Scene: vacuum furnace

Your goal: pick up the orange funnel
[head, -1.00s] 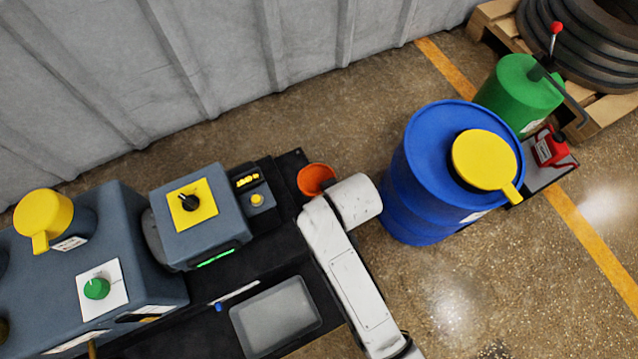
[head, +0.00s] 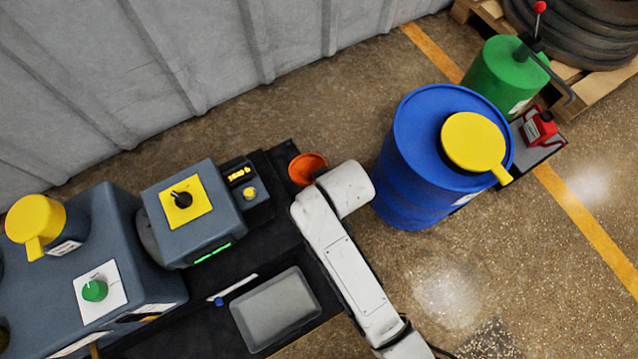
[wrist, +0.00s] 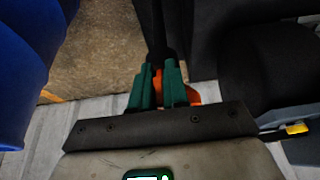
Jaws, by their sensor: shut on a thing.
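The orange funnel (head: 306,167) is at the far right corner of the black bench, its wide mouth facing up in the head view. My white arm partly covers its right side there. In the wrist view my gripper (wrist: 170,75) has two green fingers close together, with the orange funnel (wrist: 187,78) behind and between them. The fingers are shut on the funnel, though the exact contact is mostly hidden. I cannot tell whether the funnel is clear of the bench.
A blue drum (head: 402,180) with a yellow lid (head: 473,141) stands close to the right. A grey control box (head: 190,212) with a yellow-plated knob is to the left. A grey tray (head: 275,308) and a pen-like item (head: 235,288) lie on the black bench (head: 285,247).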

